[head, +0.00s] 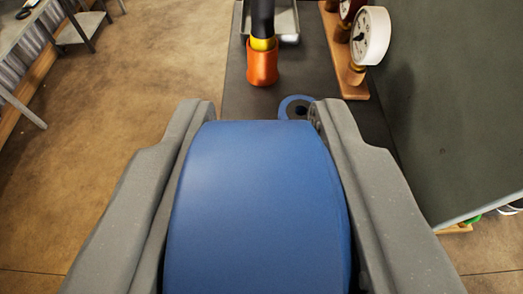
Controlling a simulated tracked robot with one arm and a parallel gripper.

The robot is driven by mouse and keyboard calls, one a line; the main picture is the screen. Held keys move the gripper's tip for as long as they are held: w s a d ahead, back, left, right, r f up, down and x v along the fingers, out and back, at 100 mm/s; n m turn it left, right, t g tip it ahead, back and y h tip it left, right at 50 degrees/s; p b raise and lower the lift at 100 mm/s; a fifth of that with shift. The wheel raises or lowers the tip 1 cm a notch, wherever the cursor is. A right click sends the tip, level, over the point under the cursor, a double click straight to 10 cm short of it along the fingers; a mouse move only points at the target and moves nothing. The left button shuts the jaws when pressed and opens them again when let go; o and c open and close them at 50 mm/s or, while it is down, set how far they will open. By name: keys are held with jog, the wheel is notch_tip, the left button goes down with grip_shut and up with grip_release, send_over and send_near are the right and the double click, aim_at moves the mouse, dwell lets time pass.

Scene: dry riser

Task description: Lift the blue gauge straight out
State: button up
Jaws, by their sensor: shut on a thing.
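The blue gauge (258,205) fills the space between the two grey fingers of my gripper (264,112). My gripper is shut on its sides. I see its smooth blue surface close up; its dial face and lower end are out of sight. A blue ring with a dark centre (285,104) lies on the dark surface just beyond the right fingertip, partly hidden by it. I cannot tell how high the gauge is above the surface.
An orange cup (262,68) holds a yellow and black item beyond the gripper. A metal tray (285,22) is behind it. A wooden rack (342,75) with a white round gauge (370,36) stands at right, beside a dark panel (450,100). Brown floor is open at left.

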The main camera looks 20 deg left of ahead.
jog(key=s+b, duration=0.6)
jog(key=s, duration=0.3)
jog(key=shift+r+b, duration=0.25)
jog(key=shift+b, duration=0.05)
dwell(0.8)
jog(key=shift+a, duration=0.1)
